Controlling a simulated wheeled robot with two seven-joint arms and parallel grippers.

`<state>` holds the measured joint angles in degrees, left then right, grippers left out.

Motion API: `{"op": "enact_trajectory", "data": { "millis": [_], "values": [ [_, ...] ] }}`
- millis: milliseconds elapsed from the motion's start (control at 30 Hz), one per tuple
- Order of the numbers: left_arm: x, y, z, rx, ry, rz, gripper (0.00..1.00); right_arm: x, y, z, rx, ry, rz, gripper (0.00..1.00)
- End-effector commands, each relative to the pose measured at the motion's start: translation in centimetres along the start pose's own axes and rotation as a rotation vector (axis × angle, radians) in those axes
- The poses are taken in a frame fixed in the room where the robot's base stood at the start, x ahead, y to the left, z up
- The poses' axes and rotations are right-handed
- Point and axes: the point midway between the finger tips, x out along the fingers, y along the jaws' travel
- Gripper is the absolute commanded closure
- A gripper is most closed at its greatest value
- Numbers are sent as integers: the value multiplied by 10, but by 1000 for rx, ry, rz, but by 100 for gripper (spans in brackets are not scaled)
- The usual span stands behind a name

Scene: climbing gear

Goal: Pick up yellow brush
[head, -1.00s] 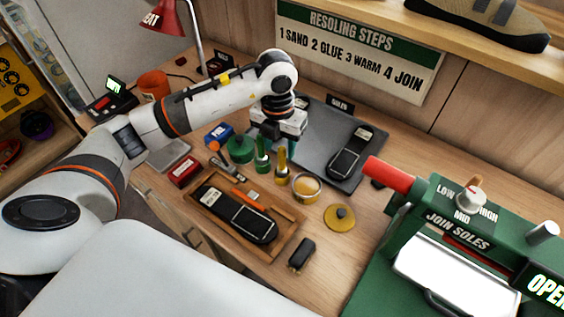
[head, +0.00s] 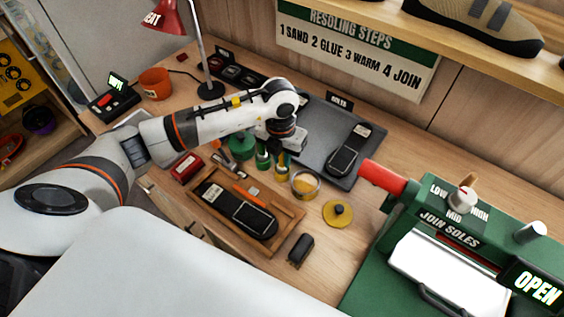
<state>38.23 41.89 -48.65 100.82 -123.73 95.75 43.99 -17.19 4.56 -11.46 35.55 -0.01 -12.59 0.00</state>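The yellow brush (head: 282,166) stands upright on the bench, just right of a similar green brush (head: 263,160). My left gripper (head: 274,151) points down right over the tops of the two brushes. Its fingers are small and partly hidden by its own body, so I cannot tell whether they are apart or touch the yellow brush. The upper end of the yellow brush is hidden by the gripper. My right gripper is not in view.
An open glue tin (head: 305,185) stands right of the yellow brush, with its yellow lid (head: 338,213) nearby. A wooden tray (head: 207,206) holding a sole lies in front. A dark mat (head: 315,118) is behind. A green press (head: 395,215) stands at right.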

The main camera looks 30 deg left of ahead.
Motion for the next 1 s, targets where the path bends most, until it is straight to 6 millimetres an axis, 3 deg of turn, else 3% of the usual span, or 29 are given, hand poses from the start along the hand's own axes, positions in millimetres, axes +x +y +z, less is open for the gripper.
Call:
{"op": "enact_trajectory", "data": {
  "millis": [333, 800, 1000],
  "values": [
    [-7, 0, -1, 1, 2, 1, 100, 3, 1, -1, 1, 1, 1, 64],
    [-89, 3, -1, 0, 5, 1, 100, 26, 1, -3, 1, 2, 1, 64],
    [-100, 3, 0, 0, 1, 0, 100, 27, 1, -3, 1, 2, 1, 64]
  ]
}}
